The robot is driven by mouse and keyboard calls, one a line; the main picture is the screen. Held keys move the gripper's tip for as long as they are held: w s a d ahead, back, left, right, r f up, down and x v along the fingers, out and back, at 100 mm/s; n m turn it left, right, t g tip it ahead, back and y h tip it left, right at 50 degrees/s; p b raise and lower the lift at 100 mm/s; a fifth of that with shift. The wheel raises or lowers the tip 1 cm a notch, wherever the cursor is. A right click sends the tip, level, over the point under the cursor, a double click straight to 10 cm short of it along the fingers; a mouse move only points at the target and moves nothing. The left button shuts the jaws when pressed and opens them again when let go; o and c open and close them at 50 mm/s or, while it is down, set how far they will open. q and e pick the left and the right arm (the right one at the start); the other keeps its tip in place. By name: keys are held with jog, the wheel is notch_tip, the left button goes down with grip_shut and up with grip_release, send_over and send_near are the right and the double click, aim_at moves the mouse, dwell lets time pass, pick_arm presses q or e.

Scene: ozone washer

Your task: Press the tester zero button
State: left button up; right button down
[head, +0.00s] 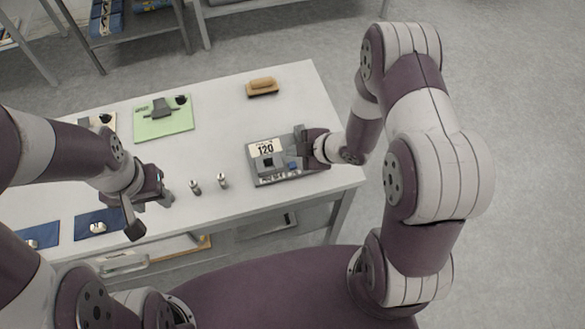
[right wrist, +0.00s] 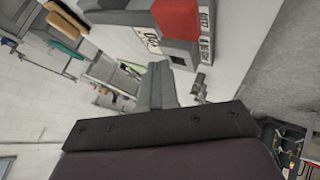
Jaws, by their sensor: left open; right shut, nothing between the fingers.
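The tester (head: 262,175) is a grey box on the white table, with a "120" label and a dark square on its top. A small blue part (head: 293,166) shows beside my right gripper. In the right wrist view the tester (right wrist: 125,17) is at the top, with a large red part (right wrist: 178,17) on it. I cannot tell which part is the zero button. My right gripper (head: 298,140) is shut and empty at the tester's right end; contact is unclear. It also shows in the right wrist view (right wrist: 160,70). My left gripper (head: 150,212) is open and empty, near the table's front.
Two small metal cylinders (head: 208,184) stand left of the tester. A green mat (head: 178,124) with a grey device lies further back, and a brown-topped block (head: 262,87) sits behind the tester. Blue mats (head: 95,222) lie at the front left. Mid-table is mostly clear.

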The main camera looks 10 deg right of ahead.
aim_at(295, 167)
pick_arm(q)
jog(key=shift+f+b, duration=0.9)
jog(key=shift+f, duration=0.5)
pick_arm(e)
jog(key=shift+f, duration=1.6)
pick_arm(q)
jog(key=shift+f+b, duration=0.3)
jog(key=shift+f, duration=0.05)
pick_arm(e)
jog(key=shift+f, duration=0.4)
pick_arm(q)
jog(key=shift+s+f+b, duration=0.1)
jog(key=shift+f+b, duration=0.25)
jog(key=shift+b, duration=0.05)
pick_arm(e)
jog(key=shift+f, duration=0.5)
pick_arm(q)
jog(key=shift+r+p, duration=0.8)
pick_arm(e)
jog(key=shift+r, duration=0.9)
notch_tip(295, 167, up, 5)
jog(key=p, duration=0.4)
jog(key=shift+r+p, duration=0.1)
jog(key=shift+p, duration=0.25)
pick_arm(q)
notch_tip(295, 167, up, 4)
jog(key=shift+r, duration=0.25)
